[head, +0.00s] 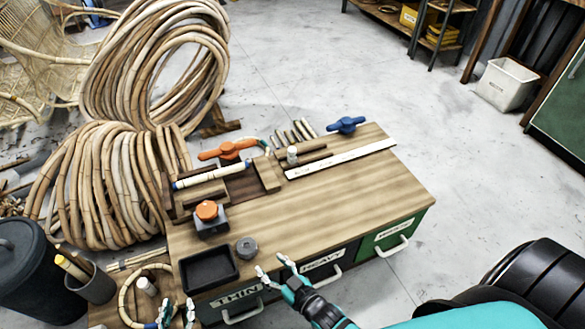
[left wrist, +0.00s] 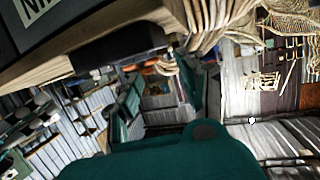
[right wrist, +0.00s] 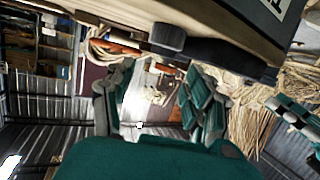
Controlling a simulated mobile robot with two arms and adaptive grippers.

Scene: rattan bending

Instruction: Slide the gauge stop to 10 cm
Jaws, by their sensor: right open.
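The white ruler strip (head: 340,158) lies along the back right of the wooden bench top. A small cream knob (head: 292,153) stands at the left end of a dark wooden rail beside the ruler and looks like the gauge stop. The scale marks are too small to read. My right gripper (head: 273,267) is open and empty at the bench's front edge, well short of the ruler; its spread fingers show in the right wrist view (right wrist: 148,105). My left gripper (head: 177,311) is open and empty at the bottom left; its fingers show in the left wrist view (left wrist: 160,100).
An orange handle (head: 228,150), an orange-knobbed block (head: 207,213), a black tray (head: 208,268) and a grey round piece (head: 246,248) occupy the bench's left. The bench top's right half (head: 350,205) is clear. Rattan coils (head: 105,185) stand left.

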